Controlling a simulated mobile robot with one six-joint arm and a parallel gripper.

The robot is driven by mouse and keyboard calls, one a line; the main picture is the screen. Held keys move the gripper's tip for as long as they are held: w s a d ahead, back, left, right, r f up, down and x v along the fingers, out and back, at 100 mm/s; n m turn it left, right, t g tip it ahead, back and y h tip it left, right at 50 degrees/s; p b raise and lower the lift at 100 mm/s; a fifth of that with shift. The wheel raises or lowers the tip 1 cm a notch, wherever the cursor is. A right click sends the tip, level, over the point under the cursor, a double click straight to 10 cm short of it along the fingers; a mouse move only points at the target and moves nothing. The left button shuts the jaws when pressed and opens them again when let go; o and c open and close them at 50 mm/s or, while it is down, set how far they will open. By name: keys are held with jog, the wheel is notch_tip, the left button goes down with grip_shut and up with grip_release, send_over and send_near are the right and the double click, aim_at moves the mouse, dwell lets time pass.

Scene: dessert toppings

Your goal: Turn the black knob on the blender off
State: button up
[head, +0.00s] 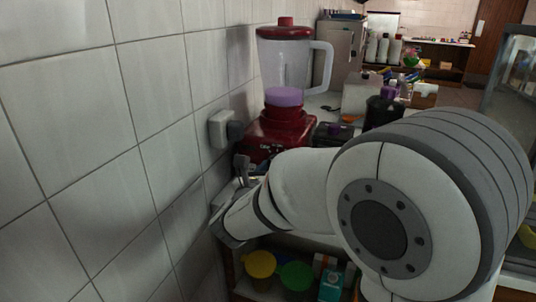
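The blender (283,127) stands against the tiled wall in the head view. It has a red base, a clear jug with a white handle, a red lid, and something purple low in the jug. I cannot make out the black knob; my arm covers the lower front of the base. My gripper (246,172) is at the end of my white arm, in front of the base's lower left and close to the wall. It is small and partly hidden by the arm. I cannot tell whether it is open or shut, or whether it touches the blender.
A white wall socket with a dark plug (235,130) is left of the base. Dark bottles (381,110) and small items stand right of the blender. Yellow (260,264) and green (296,275) lidded tubs sit on a shelf below. The tiled wall borders the left.

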jog(key=n+p, duration=0.2)
jog(key=shift+a+r+n+p, duration=0.15)
jog(key=shift+r+n+p, duration=0.2)
jog(key=shift+n, duration=0.05)
jog(key=shift+f, duration=0.15)
jog(key=o, duration=0.7)
jog(key=shift+o, duration=1.4)
jog(key=shift+f, duration=0.1)
jog(key=shift+s, duration=0.15)
jog(key=v, duration=0.7)
jog(key=shift+s+p, duration=0.25)
jog(key=shift+p, duration=0.2)
